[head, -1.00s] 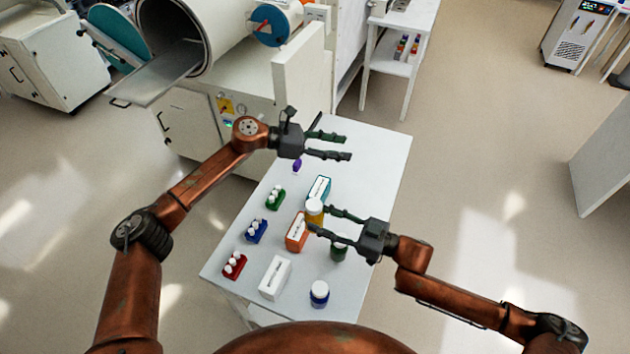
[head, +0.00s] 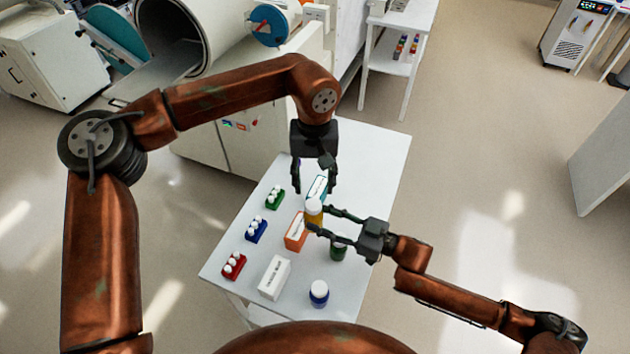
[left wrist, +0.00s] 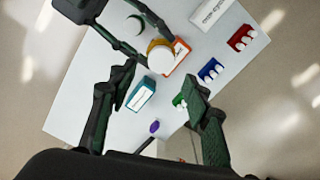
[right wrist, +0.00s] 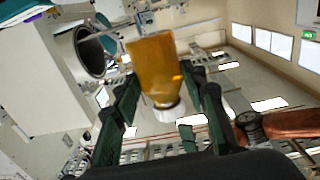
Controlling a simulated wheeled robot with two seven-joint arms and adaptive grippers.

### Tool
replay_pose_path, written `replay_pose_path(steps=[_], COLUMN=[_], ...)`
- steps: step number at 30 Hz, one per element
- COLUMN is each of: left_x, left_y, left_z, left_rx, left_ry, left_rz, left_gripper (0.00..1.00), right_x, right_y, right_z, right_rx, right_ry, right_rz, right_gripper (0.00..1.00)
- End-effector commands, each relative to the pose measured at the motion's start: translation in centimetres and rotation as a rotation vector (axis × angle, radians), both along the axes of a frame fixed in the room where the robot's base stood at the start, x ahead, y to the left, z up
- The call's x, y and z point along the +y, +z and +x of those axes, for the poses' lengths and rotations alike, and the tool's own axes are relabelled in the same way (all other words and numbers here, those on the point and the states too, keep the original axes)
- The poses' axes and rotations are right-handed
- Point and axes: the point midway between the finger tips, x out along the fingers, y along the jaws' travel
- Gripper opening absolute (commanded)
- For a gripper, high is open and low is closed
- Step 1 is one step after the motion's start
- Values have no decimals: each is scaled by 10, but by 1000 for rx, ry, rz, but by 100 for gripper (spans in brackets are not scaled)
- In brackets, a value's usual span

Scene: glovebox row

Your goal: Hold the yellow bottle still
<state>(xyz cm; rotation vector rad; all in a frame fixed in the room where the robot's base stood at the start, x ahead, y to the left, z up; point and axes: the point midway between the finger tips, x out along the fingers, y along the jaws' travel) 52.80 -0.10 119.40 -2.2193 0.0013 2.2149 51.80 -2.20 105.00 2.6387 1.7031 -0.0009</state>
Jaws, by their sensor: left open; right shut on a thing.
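The yellow bottle (head: 314,220) has a white cap and is held between the fingers of my right gripper (head: 320,219), above the table. It fills the space between the fingers in the right wrist view (right wrist: 152,65). It also shows near the top of the left wrist view (left wrist: 158,58). My left gripper (head: 315,188) is open and empty, pointing down over the teal box (head: 319,185), just beyond the bottle. Its spread fingers do not touch the bottle in the left wrist view.
The white table (head: 375,165) also holds an orange box (head: 295,232), a white box (head: 274,277), and a blue bottle (head: 319,291). A green bottle (head: 338,252) stands below my right gripper. Red (head: 233,265), blue (head: 256,231) and green (head: 274,198) vial racks line the left side.

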Motion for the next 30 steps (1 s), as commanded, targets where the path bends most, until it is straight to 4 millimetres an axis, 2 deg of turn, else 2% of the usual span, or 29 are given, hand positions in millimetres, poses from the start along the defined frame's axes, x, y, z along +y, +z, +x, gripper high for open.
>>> replay_pose_path(steps=[9, 15, 19, 27, 30], left_x=[1, 0, 0, 0, 0], left_y=[-45, -68, -75, -76, -76], left_z=[0, 0, 0, 0, 0], left_rx=[3, 1, 1, 1, 1], left_ry=[0, 1, 2, 2, 2], left_rz=[1, -1, -2, -3, -3], left_gripper=[45, 45, 45, 45, 38], right_x=[0, 0, 0, 0, 0], right_y=[0, 0, 0, 0, 0], right_z=[0, 0, 0, 0, 0], right_rx=[0, 0, 0, 0, 0], right_ry=[0, 0, 0, 0, 0], right_rz=[1, 1, 1, 1, 1], right_gripper=[0, 0, 0, 0, 0])
